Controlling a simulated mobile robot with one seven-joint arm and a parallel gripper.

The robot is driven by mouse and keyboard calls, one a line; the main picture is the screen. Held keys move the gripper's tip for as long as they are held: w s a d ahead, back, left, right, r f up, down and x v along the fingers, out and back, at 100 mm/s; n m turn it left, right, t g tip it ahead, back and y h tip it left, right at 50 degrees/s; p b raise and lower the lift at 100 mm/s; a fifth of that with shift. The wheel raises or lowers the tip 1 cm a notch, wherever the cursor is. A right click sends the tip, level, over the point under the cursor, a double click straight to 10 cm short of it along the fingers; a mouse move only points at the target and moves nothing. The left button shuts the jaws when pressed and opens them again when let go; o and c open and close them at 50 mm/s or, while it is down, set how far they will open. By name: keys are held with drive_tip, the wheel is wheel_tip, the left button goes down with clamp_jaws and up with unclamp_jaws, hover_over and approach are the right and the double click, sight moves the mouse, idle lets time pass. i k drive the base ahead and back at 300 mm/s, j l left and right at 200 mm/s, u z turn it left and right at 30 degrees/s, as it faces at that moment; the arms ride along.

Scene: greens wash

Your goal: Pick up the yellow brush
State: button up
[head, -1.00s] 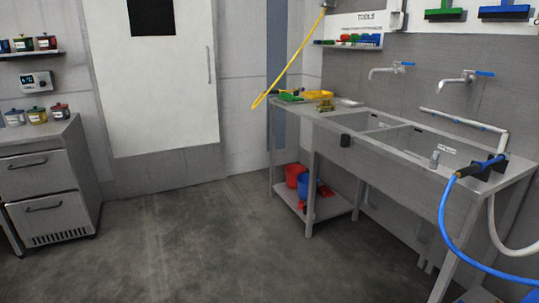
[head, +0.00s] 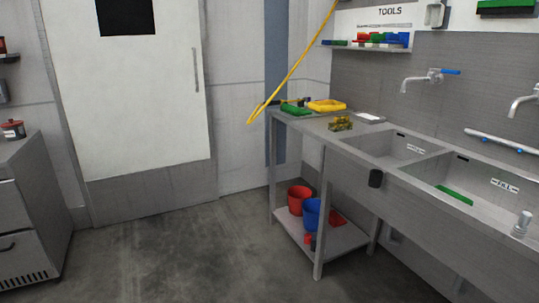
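I cannot tell for sure which thing is the yellow brush. A flat bright yellow item (head: 327,105) lies at the far left end of the steel sink counter (head: 301,122). A small mottled yellow-green item (head: 340,124) lies on the counter nearer the basins. A long yellow pole (head: 293,68) slants down along the wall, its lower end just left of the counter. My gripper is not in view.
A green item (head: 296,108) lies beside the yellow one. Red (head: 299,199) and blue (head: 311,214) buckets stand on the lower shelf. A wall shelf (head: 367,46) holds coloured items. A drawer cabinet (head: 28,205) stands left. The floor (head: 170,255) between is clear.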

sight(340, 124)
drive_tip(key=i, duration=1.3)
drive_tip(key=i+z, duration=0.1)
drive_tip(key=i, duration=0.5)
drive_tip(key=i+j+z, duration=0.15)
drive_tip(key=i, duration=0.45)
